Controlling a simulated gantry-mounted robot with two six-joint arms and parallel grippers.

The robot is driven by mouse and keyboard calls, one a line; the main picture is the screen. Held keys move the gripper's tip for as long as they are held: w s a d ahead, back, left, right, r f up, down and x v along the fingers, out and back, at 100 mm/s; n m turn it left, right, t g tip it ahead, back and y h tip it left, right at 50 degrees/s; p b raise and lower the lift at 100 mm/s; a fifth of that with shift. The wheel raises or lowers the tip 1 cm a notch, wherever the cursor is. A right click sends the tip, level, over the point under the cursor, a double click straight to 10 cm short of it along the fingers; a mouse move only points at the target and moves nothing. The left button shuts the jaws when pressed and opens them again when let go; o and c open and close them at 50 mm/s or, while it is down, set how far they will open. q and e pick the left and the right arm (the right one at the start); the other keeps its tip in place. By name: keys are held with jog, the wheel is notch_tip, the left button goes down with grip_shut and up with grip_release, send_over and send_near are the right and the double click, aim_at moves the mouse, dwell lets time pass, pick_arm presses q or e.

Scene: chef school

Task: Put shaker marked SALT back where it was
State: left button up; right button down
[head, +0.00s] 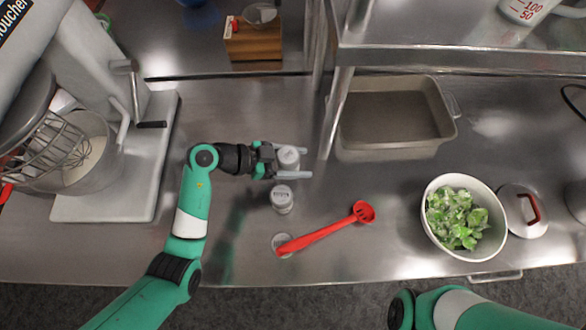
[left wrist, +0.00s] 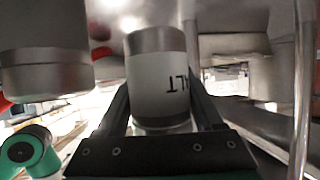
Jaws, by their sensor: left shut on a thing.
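The shaker marked SALT (head: 288,157) is between the fingers of my left gripper (head: 292,161), which is shut on it. In the left wrist view the shaker (left wrist: 157,82) has a white body with a metal band, and upside-down letters "LT" show. A second shaker (head: 282,197) stands just below the gripper in the head view; its label is too small to read. What looks like the same shaker shows large at the left of the left wrist view (left wrist: 45,55). A pale round patch (head: 283,242) lies nearer the counter's front. My right gripper is not in view.
A bowl of greens (head: 431,236), lid (head: 526,212) and metal pan (head: 391,145) stand right. A shelf post (head: 337,110) rises near my gripper. A mixer (head: 95,150) stands left.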

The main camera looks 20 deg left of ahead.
pick_arm(q)
jog(key=shift+w+a+f, duration=0.2)
jog(key=shift+a+f, duration=0.3)
jog(key=shift+f, duration=0.05)
jog(key=f+b, duration=0.3)
jog(key=f, duration=0.1)
jog(key=shift+a+f, duration=0.1)
jog(key=shift+a, duration=0.25)
jog(key=shift+w, duration=0.1)
jog(key=o, duration=1.5)
jog(key=shift+o, duration=0.2)
jog(key=shift+a+r+p, duration=0.25)
jog(key=shift+r+p, duration=0.05)
jog(key=shift+r, duration=0.1)
jog(key=p+v, duration=0.3)
jog(key=v, duration=0.7)
jog(key=shift+s+a+r+p, duration=0.1)
jog(key=shift+s+a+p, duration=0.1)
jog(key=shift+p, duration=0.15)
jog(key=shift+s+a+r, duration=0.1)
jog(key=shift+s+a, duration=0.2)
